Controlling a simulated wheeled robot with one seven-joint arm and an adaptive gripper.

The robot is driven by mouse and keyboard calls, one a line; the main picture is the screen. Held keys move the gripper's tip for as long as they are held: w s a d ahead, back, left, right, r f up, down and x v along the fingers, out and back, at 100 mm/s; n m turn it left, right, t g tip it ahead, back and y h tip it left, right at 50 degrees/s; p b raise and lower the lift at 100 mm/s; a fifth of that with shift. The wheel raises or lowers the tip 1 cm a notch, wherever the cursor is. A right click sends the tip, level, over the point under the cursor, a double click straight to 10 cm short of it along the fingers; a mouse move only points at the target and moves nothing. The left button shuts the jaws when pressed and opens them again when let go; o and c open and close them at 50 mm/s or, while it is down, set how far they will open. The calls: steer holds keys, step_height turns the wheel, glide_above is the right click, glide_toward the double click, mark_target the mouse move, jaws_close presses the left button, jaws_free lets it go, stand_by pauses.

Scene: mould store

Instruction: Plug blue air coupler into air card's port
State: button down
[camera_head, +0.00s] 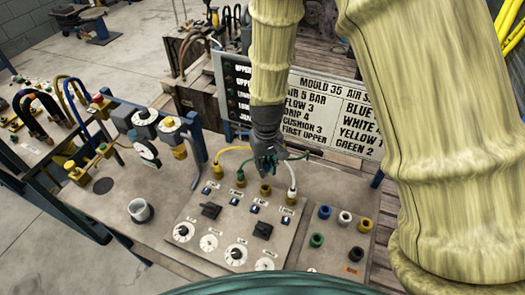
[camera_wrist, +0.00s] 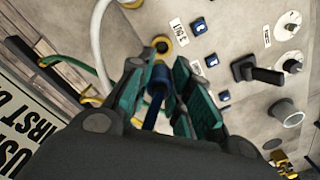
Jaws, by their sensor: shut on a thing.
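My gripper (camera_head: 266,166) is shut on the blue coupler (camera_wrist: 158,78), which sits between the green finger pads in the wrist view. Just beyond its end is a brass port ring (camera_wrist: 161,44); the same open port shows below my gripper in the head view (camera_head: 265,190). I cannot tell whether coupler and port touch. A yellow coupler (camera_head: 217,170), a green one (camera_head: 240,179) and a white-hosed one (camera_head: 291,194) stand in neighbouring ports.
The panel carries black switches (camera_head: 210,210) and white dials (camera_head: 236,255). A side plate has several coloured rings (camera_head: 316,240). A grey cup (camera_head: 140,211) and regulators (camera_head: 145,125) stand to the left. White and green hoses pass close to my gripper.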

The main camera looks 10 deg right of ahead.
mark_target(266, 173)
steer(key=shift+s+a+f+b, duration=0.1)
steer(key=shift+s+f+b, duration=0.05)
steer(key=shift+s+b, duration=0.3)
steer(key=shift+f, duration=0.25)
steer(key=shift+w+f+b, duration=0.2)
steer(key=shift+f+b, duration=0.3)
steer(key=shift+f, duration=0.15)
steer(key=shift+w+f+b, duration=0.15)
steer(key=shift+f+b, duration=0.35)
steer(key=shift+f, duration=0.1)
steer(key=shift+s+f+b, duration=0.35)
steer(key=shift+f+b, duration=0.1)
steer(key=shift+f, duration=0.15)
steer(key=shift+w+f, duration=0.25)
steer(key=shift+f, duration=0.2)
steer(key=shift+s, duration=0.1)
